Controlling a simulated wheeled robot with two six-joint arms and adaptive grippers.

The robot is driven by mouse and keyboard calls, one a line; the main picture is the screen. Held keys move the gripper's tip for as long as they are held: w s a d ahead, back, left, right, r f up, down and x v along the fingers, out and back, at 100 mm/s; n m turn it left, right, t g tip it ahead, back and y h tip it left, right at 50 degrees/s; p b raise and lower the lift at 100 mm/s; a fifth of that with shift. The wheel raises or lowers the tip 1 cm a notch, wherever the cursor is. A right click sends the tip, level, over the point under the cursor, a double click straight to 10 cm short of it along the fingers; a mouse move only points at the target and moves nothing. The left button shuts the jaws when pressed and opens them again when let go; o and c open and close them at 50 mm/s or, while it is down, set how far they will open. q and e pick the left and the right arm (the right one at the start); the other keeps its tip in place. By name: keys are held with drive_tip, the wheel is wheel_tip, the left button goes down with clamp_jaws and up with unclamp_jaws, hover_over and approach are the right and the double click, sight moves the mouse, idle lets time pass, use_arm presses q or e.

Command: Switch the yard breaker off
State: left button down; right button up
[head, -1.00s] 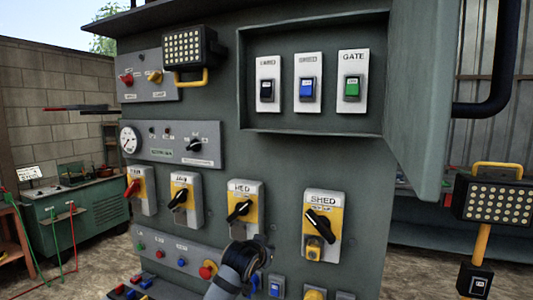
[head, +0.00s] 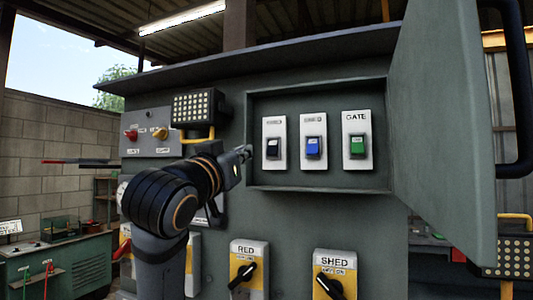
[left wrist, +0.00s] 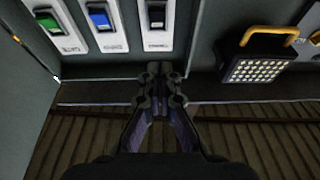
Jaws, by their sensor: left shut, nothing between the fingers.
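Three breakers sit in an open recessed box. The left one has a black rocker (head: 273,148), the middle one a blue rocker (head: 313,148), and the right one, labelled GATE, a green rocker (head: 357,145). The labels of the black and blue ones are too blurred to read, so I cannot tell which is the yard breaker. My left gripper (head: 246,153) is shut and empty, at the box's left edge, left of the black breaker. In the left wrist view its fingertips (left wrist: 160,85) meet below the black breaker (left wrist: 157,22). My right gripper is not in view.
The box's open door (head: 445,130) stands out on the right. A lamp (head: 196,108) with a yellow handle is left of the box, close to my left arm. Rotary switches labelled RED (head: 245,271) and SHED (head: 331,285) are below.

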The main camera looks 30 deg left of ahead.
use_arm(q)
drive_tip(key=p, duration=0.6)
approach(271, 147)
wheel_tip(271, 147, up, 4)
drive_tip(key=w, duration=0.3)
drive_tip(key=w+a+f, duration=0.1)
drive_tip(key=w+f, duration=0.1)
drive_tip(key=shift+w+a+f+p, duration=0.2)
drive_tip(key=shift+a+p, duration=0.05)
drive_tip(key=shift+p, duration=0.05)
drive_tip(key=shift+d, duration=0.1)
